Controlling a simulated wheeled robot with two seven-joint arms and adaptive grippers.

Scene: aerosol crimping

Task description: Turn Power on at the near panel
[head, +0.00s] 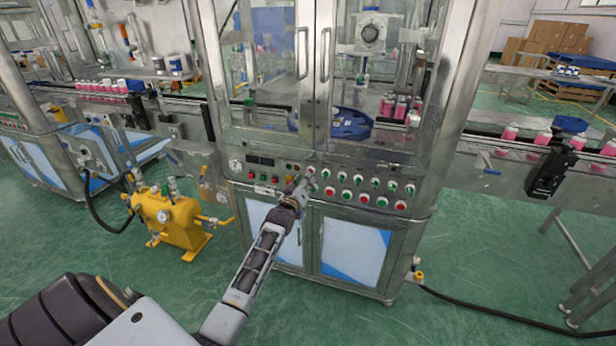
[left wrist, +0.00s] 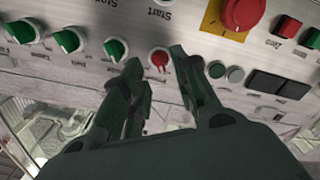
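The near panel (head: 345,188) is a steel strip on the front of the machine, with rows of red and green controls. My left gripper (head: 299,188) is at the left-middle part of this panel. In the left wrist view the panel appears upside down. There the left gripper (left wrist: 156,57) is open, with its two dark fingers on either side of a small red knob (left wrist: 159,59) with a pale ring. I cannot tell whether the fingers touch it. The label beside the knob is mostly unreadable. My right gripper is not in view.
Green selector knobs (left wrist: 116,48) sit on one side of the gripper. A yellow pump unit (head: 176,218) stands on the floor left of the machine. A black cable crosses the floor.

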